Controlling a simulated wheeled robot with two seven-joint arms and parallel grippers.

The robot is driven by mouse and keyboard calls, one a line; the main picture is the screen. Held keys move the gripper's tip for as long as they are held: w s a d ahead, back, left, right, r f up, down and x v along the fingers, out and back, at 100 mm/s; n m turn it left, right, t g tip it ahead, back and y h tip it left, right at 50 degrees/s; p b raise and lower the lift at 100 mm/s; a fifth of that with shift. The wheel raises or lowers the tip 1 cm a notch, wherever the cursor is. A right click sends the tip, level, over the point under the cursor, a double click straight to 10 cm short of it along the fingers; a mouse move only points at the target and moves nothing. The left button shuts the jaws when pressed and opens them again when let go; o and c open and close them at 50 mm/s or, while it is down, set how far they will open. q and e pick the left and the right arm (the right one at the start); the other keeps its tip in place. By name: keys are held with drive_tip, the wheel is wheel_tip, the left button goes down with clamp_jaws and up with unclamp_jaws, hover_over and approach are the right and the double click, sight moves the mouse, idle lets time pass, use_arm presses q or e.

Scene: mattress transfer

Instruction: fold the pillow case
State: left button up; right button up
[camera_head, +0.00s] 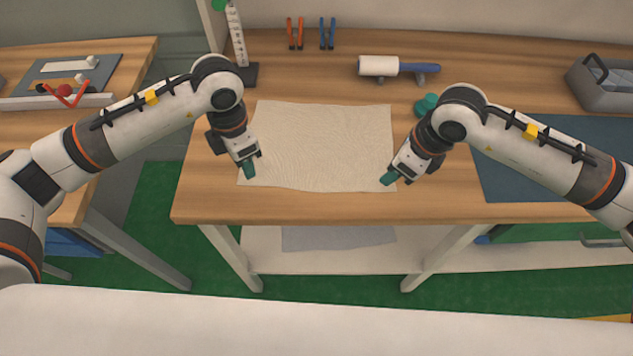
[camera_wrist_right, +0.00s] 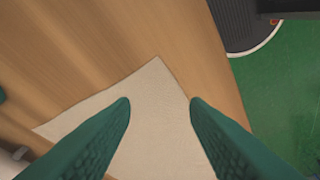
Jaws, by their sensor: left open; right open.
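The pillow case (camera_head: 318,145) is a cream, finely lined cloth lying flat and spread out on the wooden table. My left gripper (camera_head: 249,172) is at its near left corner, with teal fingertips over the cloth's edge. My right gripper (camera_head: 388,180) is at its near right corner. In the right wrist view the two teal fingers of my right gripper (camera_wrist_right: 160,103) are apart, with a corner of the pillow case (camera_wrist_right: 158,85) between and beyond them. Nothing is held in the right fingers. The left fingertips are small, and I see no cloth lifted there.
A lint roller (camera_head: 395,67) lies on a stand at the back. Orange and blue clips (camera_head: 311,34) stand behind the cloth. A dark mat (camera_head: 520,150) and a grey caddy (camera_head: 603,82) are on the right. The table's front edge (camera_head: 310,213) is close to the cloth.

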sight(388, 187)
use_arm(q)
drive_tip(key=shift+w+f, duration=0.1)
drive_tip(key=shift+f, duration=2.05)
use_arm(e)
drive_tip(key=shift+w+f, duration=0.1)
drive_tip(key=shift+f, duration=2.05)
use_arm(q)
drive_tip(key=shift+f, duration=0.2)
use_arm(e)
drive_tip(key=shift+f, duration=0.15)
use_arm(q)
clamp_jaws()
use_arm(e)
clamp_jaws()
use_arm(q)
drive_tip(key=shift+r, duration=0.1)
